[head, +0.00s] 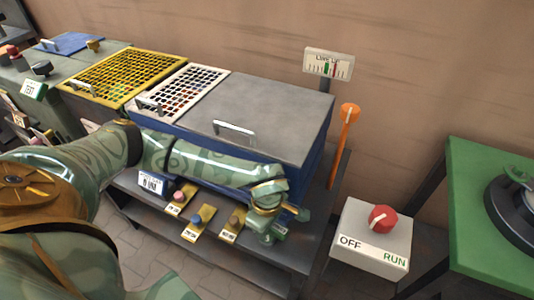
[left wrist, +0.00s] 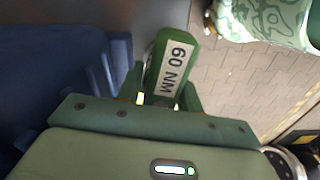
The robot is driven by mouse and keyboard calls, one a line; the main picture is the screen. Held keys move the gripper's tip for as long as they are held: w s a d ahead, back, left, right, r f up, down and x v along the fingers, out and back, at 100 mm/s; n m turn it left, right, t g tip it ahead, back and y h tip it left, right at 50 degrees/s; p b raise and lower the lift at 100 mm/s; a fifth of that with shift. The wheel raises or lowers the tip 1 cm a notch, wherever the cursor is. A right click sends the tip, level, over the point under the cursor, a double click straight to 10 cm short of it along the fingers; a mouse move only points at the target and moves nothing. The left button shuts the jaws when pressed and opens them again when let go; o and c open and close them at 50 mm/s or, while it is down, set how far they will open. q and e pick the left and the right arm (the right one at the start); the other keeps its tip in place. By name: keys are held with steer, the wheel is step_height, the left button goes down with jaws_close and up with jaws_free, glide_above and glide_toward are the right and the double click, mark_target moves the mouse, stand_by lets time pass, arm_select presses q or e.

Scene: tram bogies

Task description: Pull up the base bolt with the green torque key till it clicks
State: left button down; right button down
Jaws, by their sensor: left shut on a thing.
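My left gripper (head: 268,228) is low at the front right corner of the blue cabinet with the grey lid. In the left wrist view the fingers (left wrist: 158,100) are shut on the green torque key (left wrist: 172,65), whose white label reads "60 NM". In the head view the hand mostly hides the key, and I cannot make out its shape there. I cannot make out the base bolt in either view, nor whether the key touches it. My right gripper is not in view.
The blue cabinet (head: 315,160) stands close behind the hand. Yellow tags (head: 198,222) with knobs lie on the shelf left of it. An orange-knobbed lever (head: 349,116) stands behind right. An OFF/RUN switch box (head: 371,238) and a green table (head: 492,160) are at the right.

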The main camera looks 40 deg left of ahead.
arm_select(q)
steer(key=shift+r+m+p, duration=0.1)
steer(key=shift+m+p, duration=0.25)
steer(key=shift+m, duration=0.65)
steer(key=shift+m+p, duration=0.4)
steer(key=shift+m, duration=0.6)
steer(key=shift+w, duration=0.1)
